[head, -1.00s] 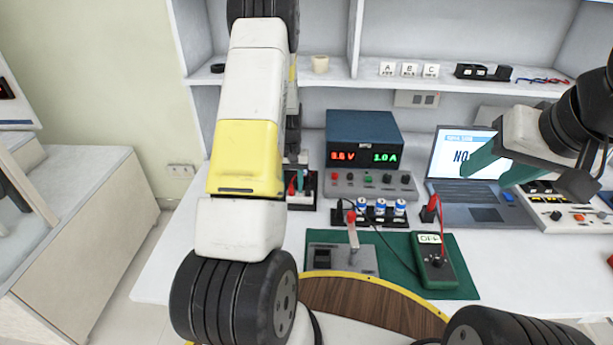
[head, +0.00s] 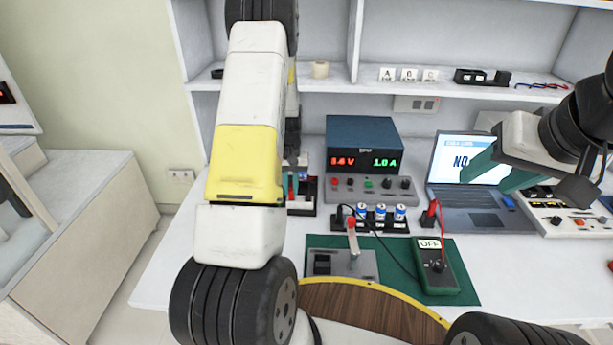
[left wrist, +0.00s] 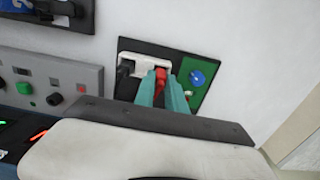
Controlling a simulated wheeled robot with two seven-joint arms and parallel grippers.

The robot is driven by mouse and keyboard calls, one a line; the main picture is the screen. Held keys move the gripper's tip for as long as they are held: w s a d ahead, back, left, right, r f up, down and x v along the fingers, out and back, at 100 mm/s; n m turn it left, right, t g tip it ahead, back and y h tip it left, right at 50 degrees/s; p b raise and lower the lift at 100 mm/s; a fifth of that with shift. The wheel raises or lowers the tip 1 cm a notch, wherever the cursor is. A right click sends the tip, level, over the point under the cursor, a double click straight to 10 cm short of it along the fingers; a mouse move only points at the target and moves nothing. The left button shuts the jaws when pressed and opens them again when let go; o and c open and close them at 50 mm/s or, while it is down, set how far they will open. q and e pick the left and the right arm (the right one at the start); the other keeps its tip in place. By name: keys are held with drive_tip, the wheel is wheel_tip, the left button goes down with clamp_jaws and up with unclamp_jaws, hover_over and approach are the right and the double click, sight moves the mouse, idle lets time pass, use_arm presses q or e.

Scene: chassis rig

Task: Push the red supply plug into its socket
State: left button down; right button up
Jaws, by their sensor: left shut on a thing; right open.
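The red supply plug (left wrist: 161,78) is between the teal fingertips of my left gripper (left wrist: 163,92) in the left wrist view. It is at the right part of a white socket strip (left wrist: 143,61). I cannot tell how deep it sits in its socket; the fingers hide part of it. A black plug (left wrist: 125,67) is at the strip's left end. In the head view my forearm hides most of this spot; a teal fingertip of my left gripper (head: 293,184) shows beside it. My right gripper (head: 484,182) is open and empty in front of the laptop.
A green board with a blue round part (left wrist: 198,77) lies right of the strip. The power supply (head: 364,145) stands to the right of my left arm. A battery holder (head: 368,222), multimeter (head: 432,267), switch plate (head: 342,263) and laptop (head: 470,200) fill the bench.

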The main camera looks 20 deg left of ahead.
use_arm(q)
wheel_tip(320, 180, up, 3)
drive_tip(key=shift+f, duration=0.1)
drive_tip(key=s+d+r, duration=0.1)
drive_tip(key=s+d, duration=0.2)
drive_tip(key=s, duration=0.4)
drive_tip(key=s+d, duration=0.4)
drive_tip(key=s, duration=0.3)
drive_tip(key=w+d+r, duration=0.2)
drive_tip(key=w, duration=1.2)
drive_tip(key=w+d+r, duration=0.2)
drive_tip(key=w+r, duration=0.1)
drive_tip(key=w, duration=1)
drive_tip(key=shift+w+d+r, duration=0.2)
drive_tip(key=shift+w+r, duration=0.1)
drive_tip(key=shift+w, duration=0.1)
drive_tip(key=shift+f, duration=0.1)
drive_tip(key=shift+f, duration=2.8)
drive_tip(key=shift+f, duration=1.3)
drive_tip(key=c, duration=1.3)
unclamp_jaws()
